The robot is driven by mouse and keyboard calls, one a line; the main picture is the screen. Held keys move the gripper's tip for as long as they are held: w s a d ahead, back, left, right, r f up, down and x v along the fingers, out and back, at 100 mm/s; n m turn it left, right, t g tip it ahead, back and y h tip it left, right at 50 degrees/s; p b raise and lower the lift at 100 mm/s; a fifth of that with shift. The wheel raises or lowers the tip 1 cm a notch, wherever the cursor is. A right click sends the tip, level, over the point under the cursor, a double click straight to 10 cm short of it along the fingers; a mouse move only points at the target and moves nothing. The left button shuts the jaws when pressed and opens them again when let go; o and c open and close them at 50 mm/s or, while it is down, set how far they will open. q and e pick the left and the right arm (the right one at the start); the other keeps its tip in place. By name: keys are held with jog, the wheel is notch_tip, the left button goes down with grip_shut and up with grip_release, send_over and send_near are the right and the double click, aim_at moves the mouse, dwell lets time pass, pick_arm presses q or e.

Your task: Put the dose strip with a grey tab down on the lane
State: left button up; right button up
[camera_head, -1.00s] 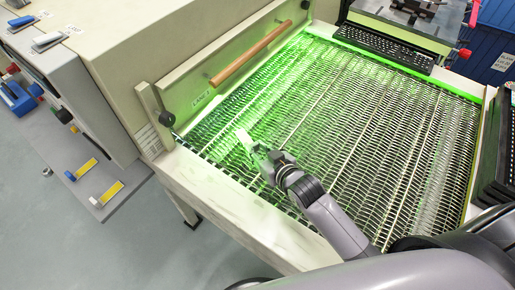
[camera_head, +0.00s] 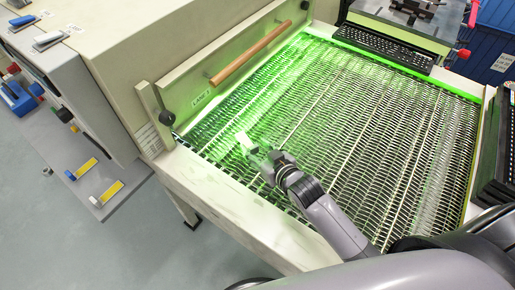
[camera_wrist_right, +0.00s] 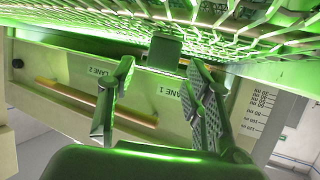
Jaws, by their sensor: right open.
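The dose strip (camera_head: 244,141) shows in the head view as a pale piece in green light at the near-left part of the lane's wire mesh belt (camera_head: 345,130). In the right wrist view its tab (camera_wrist_right: 165,51) looks dark, tinted by the green light, and sits ahead, between the fingertips. My right gripper (camera_head: 265,162) is just behind the strip, low over the belt. In the wrist view (camera_wrist_right: 157,75) its fingers are open, with a gap on each side of the tab. The strip's far part is hard to make out. My left gripper is not in view.
A panel labelled LANE 1 (camera_wrist_right: 168,89) with a wooden handle bar (camera_head: 250,54) borders the belt. A black keyboard (camera_head: 384,47) lies at the back. Two yellow-marked strips (camera_head: 108,193) rest on the left shelf. The belt's middle and right are clear.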

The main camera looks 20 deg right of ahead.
jog(key=shift+s+a+f, duration=0.15)
jog(key=shift+s+f, duration=0.2)
jog(key=shift+f, duration=0.35)
jog(key=shift+w+r, duration=0.1)
jog(key=shift+r, duration=0.2)
jog(key=shift+s+r+g, duration=0.15)
jog(key=shift+s+g, duration=0.05)
jog(key=shift+g, duration=0.1)
jog(key=v, duration=1.1)
jog(key=shift+s+d+r, duration=0.1)
jog(key=shift+d+r, duration=0.1)
jog(key=shift+r, duration=0.2)
